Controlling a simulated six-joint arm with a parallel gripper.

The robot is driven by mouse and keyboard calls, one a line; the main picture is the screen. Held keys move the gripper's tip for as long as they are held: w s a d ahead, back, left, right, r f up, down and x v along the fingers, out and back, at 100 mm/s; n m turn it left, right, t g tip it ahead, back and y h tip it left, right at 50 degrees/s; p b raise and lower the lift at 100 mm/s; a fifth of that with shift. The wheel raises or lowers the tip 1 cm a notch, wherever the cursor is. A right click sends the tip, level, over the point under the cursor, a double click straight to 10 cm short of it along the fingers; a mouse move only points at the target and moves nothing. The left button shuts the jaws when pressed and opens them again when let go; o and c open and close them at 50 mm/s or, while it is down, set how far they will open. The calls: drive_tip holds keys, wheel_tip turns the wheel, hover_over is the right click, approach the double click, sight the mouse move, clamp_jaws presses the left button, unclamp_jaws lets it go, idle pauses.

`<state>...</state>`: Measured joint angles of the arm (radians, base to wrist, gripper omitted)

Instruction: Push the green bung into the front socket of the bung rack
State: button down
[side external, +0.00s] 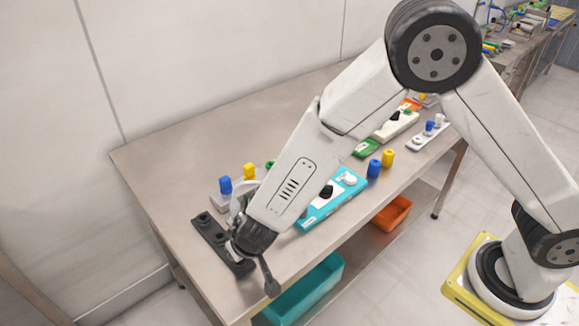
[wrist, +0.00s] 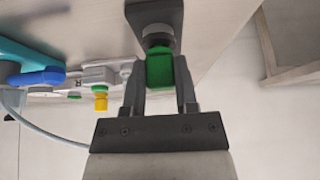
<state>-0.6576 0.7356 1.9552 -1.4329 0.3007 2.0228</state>
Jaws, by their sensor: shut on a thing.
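The black bung rack (side external: 210,231) lies at the near left end of the steel table, with round sockets along it. One end of the rack (wrist: 170,12) shows at the top of the wrist view, with a grey round socket (wrist: 158,37) on it. My gripper (wrist: 160,72) is shut on the green bung (wrist: 159,69), one finger on each side. The bung lines up with that socket and appears to meet it; how deep it sits I cannot tell. In the side view my wrist is over the rack's front end and hides the bung and that socket.
A grey holder (side external: 220,198) with blue (side external: 225,184) and yellow (side external: 249,171) pieces stands close behind my wrist. The table's far left is clear.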

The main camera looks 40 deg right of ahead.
drive_tip(key=shift+f, duration=0.25)
drive_tip(key=shift+c, duration=1.5)
unclamp_jaws()
drive_tip(key=shift+r, duration=0.1)
drive_tip(key=shift+v, duration=2.95)
